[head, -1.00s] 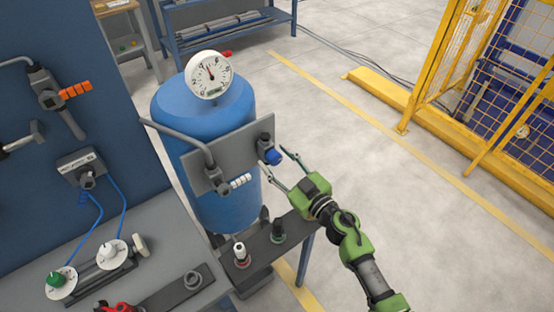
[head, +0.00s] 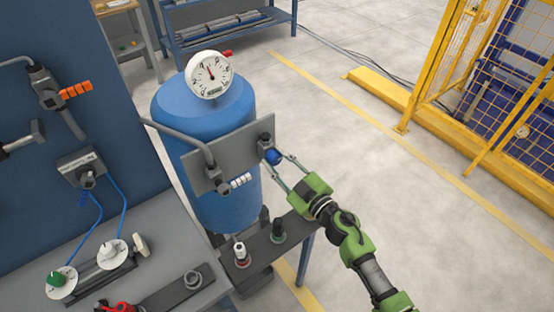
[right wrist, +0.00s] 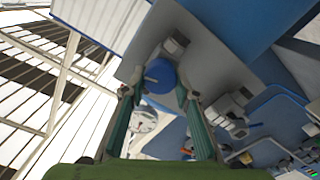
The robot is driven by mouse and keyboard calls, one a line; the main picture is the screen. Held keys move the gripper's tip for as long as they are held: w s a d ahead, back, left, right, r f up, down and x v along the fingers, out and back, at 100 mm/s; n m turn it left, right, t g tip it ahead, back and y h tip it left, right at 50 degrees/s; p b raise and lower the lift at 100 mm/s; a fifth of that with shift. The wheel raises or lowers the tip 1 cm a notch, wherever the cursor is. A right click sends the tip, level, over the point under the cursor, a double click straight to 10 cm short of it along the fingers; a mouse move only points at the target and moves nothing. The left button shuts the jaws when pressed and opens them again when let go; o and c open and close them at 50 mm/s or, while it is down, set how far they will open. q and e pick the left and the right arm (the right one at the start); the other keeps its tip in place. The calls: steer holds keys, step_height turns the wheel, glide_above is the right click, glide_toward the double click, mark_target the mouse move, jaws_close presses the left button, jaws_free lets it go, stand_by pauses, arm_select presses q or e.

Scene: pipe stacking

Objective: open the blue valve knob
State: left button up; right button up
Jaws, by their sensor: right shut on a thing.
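The blue valve knob (head: 273,157) sits on a grey fitting at the right end of the grey plate (head: 232,152) in front of the blue tank (head: 204,116). In the right wrist view the round blue knob (right wrist: 159,76) lies between the two fingertips. My right gripper (head: 278,169) comes from the lower right and is shut on the knob, with a finger on either side. The right gripper also shows in the right wrist view (right wrist: 158,92). My left gripper is not in view.
A pressure gauge (head: 209,74) stands on top of the tank. A white ribbed handle (head: 239,181) is on the plate left of the knob.

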steer(key=n, duration=0.3)
steer(key=shift+n, duration=0.4)
steer(key=n+b, duration=0.1)
steer(key=n, duration=0.2)
steer(key=shift+a+f+n, duration=0.1)
steer(key=shift+f+n, duration=0.05)
steer(key=shift+n, duration=0.15)
steer(key=n+b, duration=0.1)
steer(key=n, duration=0.2)
steer(key=shift+f+n, duration=0.1)
steer(key=shift+n, duration=0.2)
steer(key=shift+n+b, duration=0.6)
steer(key=shift+n, duration=1.2)
steer(key=o, duration=1.1)
steer(key=shift+s, duration=0.1)
steer(key=v, duration=1.2)
